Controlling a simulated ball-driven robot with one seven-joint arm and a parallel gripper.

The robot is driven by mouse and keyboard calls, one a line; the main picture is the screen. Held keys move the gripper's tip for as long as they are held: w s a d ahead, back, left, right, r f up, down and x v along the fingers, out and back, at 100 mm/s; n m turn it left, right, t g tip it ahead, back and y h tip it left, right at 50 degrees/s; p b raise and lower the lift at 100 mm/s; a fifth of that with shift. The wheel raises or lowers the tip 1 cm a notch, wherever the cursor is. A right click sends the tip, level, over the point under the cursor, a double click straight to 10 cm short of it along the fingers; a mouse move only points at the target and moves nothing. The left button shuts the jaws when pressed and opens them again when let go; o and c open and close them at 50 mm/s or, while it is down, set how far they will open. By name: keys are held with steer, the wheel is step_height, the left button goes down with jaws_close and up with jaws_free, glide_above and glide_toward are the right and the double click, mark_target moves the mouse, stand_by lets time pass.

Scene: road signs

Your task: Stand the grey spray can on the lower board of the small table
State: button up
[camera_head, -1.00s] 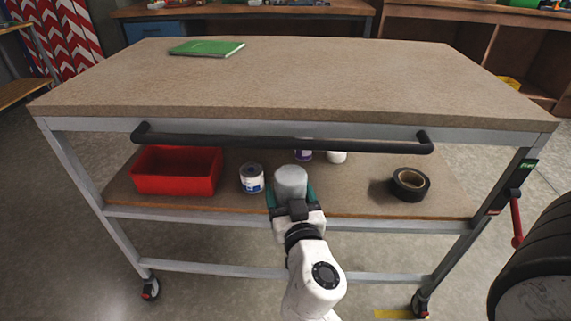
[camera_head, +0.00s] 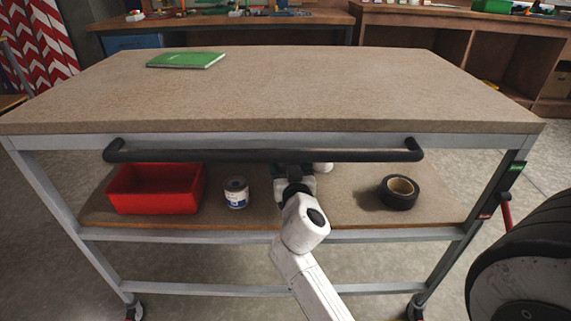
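The small table has a speckled top (camera_head: 300,85) and a lower board (camera_head: 345,210) beneath it. My gripper (camera_head: 287,171) reaches in over the lower board, under the top and behind the black handle bar. Only its dark rear part shows; its fingers are hidden by the bar and the top's front edge. The grey spray can is not visible now. A second earlier a grey cylinder stood between the fingers. I cannot tell whether it is still held or touches the board.
On the lower board are a red bin (camera_head: 157,190), a white-and-blue can (camera_head: 236,192) left of my gripper, a black tape roll (camera_head: 398,192) on the right and a partly hidden white item (camera_head: 322,168). The handle bar (camera_head: 265,156) crosses in front. A green book (camera_head: 187,60) lies on top.

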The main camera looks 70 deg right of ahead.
steer(key=shift+w+d+f+b, duration=0.4)
steer(key=shift+w+d+f, duration=0.15)
steer(key=shift+d+f, duration=0.3)
steer(key=shift+w+d+f+b, duration=0.4)
steer(key=shift+w+d+f, duration=0.1)
steer(key=shift+d+f, duration=0.35)
steer(key=shift+f, duration=0.15)
steer(key=o, duration=1.5)
